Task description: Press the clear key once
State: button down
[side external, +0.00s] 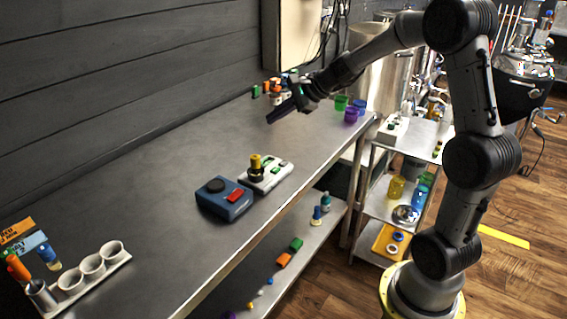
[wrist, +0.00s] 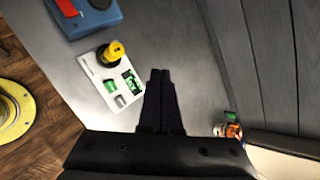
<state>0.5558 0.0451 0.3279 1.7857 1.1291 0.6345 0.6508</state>
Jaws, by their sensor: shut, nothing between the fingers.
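A white scale-like device (side external: 264,177) sits on the metal bench with a yellow-and-black item (side external: 255,167) on its far left part. In the wrist view the white device (wrist: 92,67) shows a green key (wrist: 110,86), a grey-green key (wrist: 120,101) and a dark panel with green marks (wrist: 132,82). No lettering is readable, so I cannot tell which one is the clear key. My gripper (side external: 270,120) is shut and empty, above the bench and beyond the device. In the wrist view my gripper's fingertips (wrist: 160,73) point down to the right of the device, apart from it.
A blue box with a red key and dark round top (side external: 224,200) stands beside the white device. Small bottles (side external: 275,90) and coloured cups (side external: 350,108) stand at the bench's far end. A white cup rack (side external: 85,278) is near left. The bench between is bare.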

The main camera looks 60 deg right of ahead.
aim_at(283, 163)
jog(key=s+d+f+m, duration=0.1)
jog(key=d+f, duration=0.3)
jog(key=shift+d+g, duration=0.2)
jog(key=shift+g, duration=0.1)
jog(key=shift+s+f, duration=0.1)
jog(key=shift+f, duration=4.3)
jog(key=shift+f, duration=0.85)
jog(key=shift+r, duration=0.85)
